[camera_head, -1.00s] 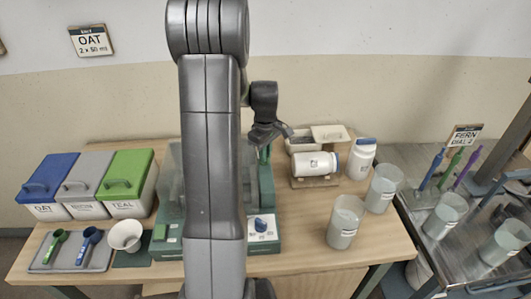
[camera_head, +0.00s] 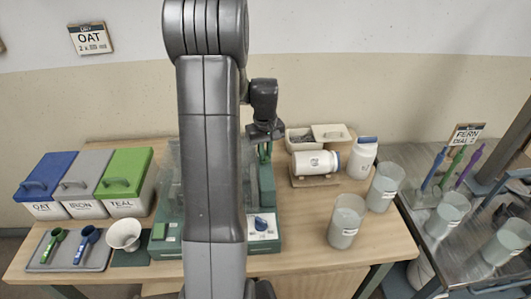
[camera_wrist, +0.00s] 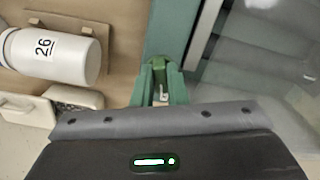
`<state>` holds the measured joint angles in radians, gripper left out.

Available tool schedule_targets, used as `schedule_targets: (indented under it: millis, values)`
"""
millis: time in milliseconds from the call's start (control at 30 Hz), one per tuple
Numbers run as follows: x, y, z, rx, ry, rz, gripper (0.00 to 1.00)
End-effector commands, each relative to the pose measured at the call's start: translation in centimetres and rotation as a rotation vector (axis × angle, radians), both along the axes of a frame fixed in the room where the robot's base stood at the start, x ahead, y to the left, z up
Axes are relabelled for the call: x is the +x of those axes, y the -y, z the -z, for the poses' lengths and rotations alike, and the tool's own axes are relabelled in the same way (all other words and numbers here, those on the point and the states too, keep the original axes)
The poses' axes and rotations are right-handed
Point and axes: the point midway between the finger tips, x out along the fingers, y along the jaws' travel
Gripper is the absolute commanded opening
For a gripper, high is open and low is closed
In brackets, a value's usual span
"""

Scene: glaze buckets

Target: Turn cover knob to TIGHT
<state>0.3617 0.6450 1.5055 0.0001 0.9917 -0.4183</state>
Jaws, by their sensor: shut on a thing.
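My gripper (camera_head: 265,152) is at the green post on the right side of the machine (camera_head: 264,190), behind my arm. In the wrist view, its two green fingers (camera_wrist: 161,84) point at the green post and are shut on a small green cover knob (camera_wrist: 161,64). A pale mark shows between the fingers, too small to read. The knob's setting cannot be read. The clear cover (camera_wrist: 265,50) lies to the right of the post in the wrist view. My arm hides much of the machine in the head view.
A blue dial (camera_head: 261,223) sits on the machine's front panel. A white jar (camera_head: 315,163) lies on its side on a stand to the right; another jar (camera_head: 362,158) stands upright. Lidded bins (camera_head: 126,180) stand at the left. Clear beakers (camera_head: 346,220) stand at the right.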

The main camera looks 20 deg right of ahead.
Motion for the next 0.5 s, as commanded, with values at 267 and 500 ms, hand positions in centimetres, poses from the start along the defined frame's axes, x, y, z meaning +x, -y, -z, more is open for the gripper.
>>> schedule_targets:
  millis: [267, 500]
  values:
    - [0.06, -0.06, -0.04, -0.001, 0.002, 0.19, 0.0]
    - [0.07, -0.1, -0.07, -0.001, 0.002, 0.284, 0.0]
